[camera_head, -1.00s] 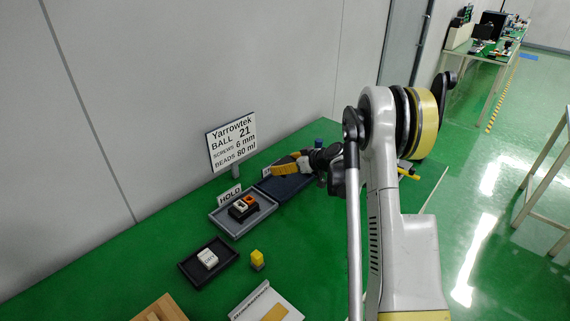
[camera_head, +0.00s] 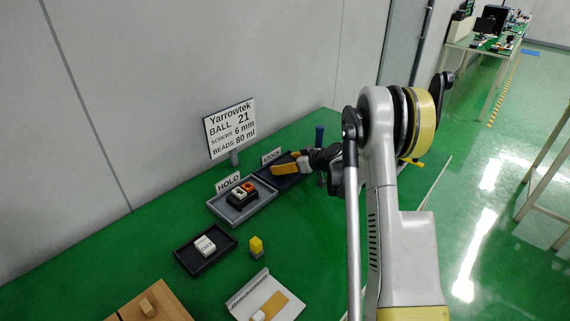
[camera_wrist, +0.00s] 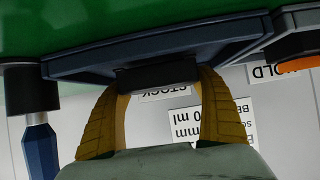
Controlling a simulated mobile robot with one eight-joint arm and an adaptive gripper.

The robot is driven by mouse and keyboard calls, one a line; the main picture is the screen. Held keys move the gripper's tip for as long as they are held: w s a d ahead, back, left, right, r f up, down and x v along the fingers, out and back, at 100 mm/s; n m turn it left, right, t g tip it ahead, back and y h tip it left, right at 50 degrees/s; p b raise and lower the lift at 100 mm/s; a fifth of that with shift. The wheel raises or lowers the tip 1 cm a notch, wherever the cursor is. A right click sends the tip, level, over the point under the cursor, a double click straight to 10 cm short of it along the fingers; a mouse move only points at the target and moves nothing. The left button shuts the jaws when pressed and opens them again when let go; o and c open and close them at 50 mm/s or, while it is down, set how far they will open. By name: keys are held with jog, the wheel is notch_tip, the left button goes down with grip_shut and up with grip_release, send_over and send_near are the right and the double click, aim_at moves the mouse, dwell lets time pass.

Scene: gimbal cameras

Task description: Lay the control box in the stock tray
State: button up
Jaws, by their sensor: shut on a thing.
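My gripper (camera_head: 284,167) is over the stock tray (camera_head: 293,182), a dark blue tray at the back of the green table, behind which stands a STOCK sign (camera_head: 271,156). In the wrist view, which is upside down, its yellow-brown fingers (camera_wrist: 160,84) are shut on a dark box (camera_wrist: 158,74), apparently the control box. The box overlaps the stock tray's edge (camera_wrist: 215,42) in that view; I cannot tell whether they touch. In the head view the box is hidden or lost against the dark tray.
The grey HOLD tray (camera_head: 226,215), left of the stock tray, holds dark items with white and orange tops. A dark blue post (camera_head: 319,136) stands behind my gripper.

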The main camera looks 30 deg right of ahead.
jog(key=shift+f+b, duration=0.4)
jog(key=shift+f, duration=0.15)
